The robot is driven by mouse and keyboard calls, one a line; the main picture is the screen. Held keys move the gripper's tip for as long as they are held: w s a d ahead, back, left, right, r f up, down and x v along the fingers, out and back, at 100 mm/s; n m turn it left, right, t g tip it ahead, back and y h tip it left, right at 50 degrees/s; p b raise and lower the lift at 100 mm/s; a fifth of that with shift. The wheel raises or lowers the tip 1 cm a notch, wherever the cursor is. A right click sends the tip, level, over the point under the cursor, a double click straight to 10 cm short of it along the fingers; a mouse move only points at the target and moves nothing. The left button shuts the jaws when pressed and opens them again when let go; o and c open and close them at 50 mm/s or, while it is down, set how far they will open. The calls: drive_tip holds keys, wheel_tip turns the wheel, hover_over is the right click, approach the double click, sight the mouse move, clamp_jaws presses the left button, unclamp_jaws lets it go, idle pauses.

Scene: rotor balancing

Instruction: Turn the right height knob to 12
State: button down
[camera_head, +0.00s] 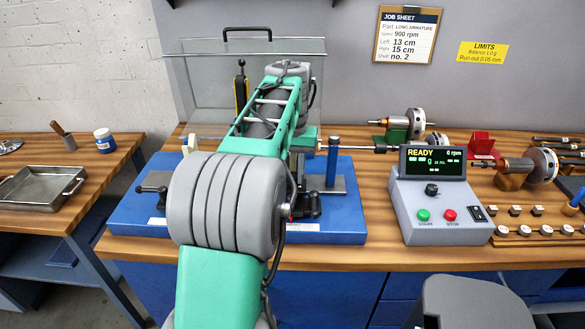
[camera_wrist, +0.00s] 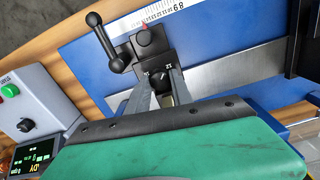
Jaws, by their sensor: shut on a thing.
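In the wrist view, my gripper (camera_wrist: 161,84) has its two grey fingers on either side of a small dark knob (camera_wrist: 160,75) with a pale mark, at the base of a black block, and is shut on it. The knob's reading cannot be made out. A red pointer on the block meets a white scale (camera_wrist: 165,14) on the blue base. In the head view, my arm hides the gripper and the knob.
The blue machine base (camera_head: 345,225) stands on the wooden bench, with a blue post (camera_head: 332,160) on its right side. A control box (camera_head: 437,205) showing READY stands close to the right. The job sheet (camera_head: 407,35) lists Left 13 cm and Right 15 cm.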

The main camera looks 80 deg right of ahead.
sight(293, 177)
drive_tip(key=shift+r+m+p, duration=0.1)
drive_tip(key=shift+m+p, duration=0.45)
drive_tip(key=shift+m, duration=0.55)
drive_tip(key=c, duration=1.1)
unclamp_jaws()
wheel_tip(293, 177, up, 8)
drive_tip(key=shift+f, duration=0.15)
